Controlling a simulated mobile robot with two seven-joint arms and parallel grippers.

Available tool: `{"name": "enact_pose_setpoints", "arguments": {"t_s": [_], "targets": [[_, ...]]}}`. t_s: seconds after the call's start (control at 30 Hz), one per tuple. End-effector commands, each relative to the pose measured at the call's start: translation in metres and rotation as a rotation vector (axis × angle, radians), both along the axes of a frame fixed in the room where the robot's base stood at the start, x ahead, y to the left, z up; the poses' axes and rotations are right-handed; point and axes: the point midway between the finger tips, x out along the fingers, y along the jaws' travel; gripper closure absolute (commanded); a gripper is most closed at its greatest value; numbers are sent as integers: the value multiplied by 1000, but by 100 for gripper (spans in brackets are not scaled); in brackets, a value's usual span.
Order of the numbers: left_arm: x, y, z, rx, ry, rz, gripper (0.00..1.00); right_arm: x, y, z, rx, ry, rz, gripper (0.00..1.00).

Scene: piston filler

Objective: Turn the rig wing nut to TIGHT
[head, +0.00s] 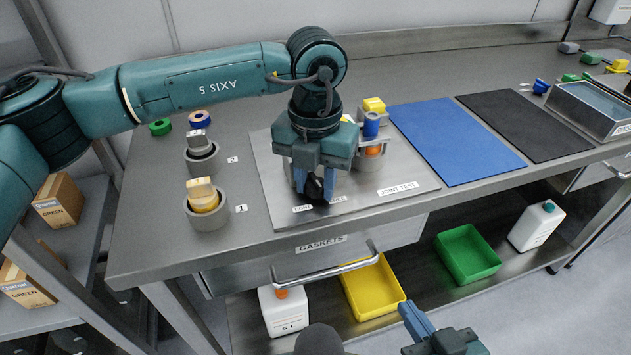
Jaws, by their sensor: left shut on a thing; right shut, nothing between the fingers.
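The rig plate (270,185) labelled JOINT TEST lies on the steel bench. My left gripper (315,184) points down over its front left part, with blue fingers shut on a small dark part, the wing nut (315,190). The gripper hides most of the nut, so its angle cannot be told. My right gripper (409,312) is low at the bottom edge, shut and empty, in front of the bench.
Two grey cups holding blocks (206,205) (201,152) stand left of the plate, by labels 1 and 2. A blue mat (455,140) and a black mat (525,125) lie to the right. The GASKETS drawer (240,275) is below. A metal tray (590,110) stands far right.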

Motion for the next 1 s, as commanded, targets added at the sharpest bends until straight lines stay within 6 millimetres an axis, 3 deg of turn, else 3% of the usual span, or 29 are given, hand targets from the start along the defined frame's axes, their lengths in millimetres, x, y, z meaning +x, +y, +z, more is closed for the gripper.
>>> {"name": "enact_pose_setpoints", "arguments": {"t_s": [0.4,0.43,0.6,0.7,1.0], "targets": [[1,0,1,-2,-2,-7,93,-1,-1,2,-2,-2,-1,100],[1,0,1,-2,-2,-7,69,-1,-1,2,-2,-2,-1,100],[0,0,1,0,-1,-6,55,-1,-1,0,-2,-2,0,100],[1,0,1,1,-1,-6,48,0,-1,0,-2,-1,0,100],[2,2,0,3,-2,-2,48,0,0,-1,1,1,-3,100]]}}
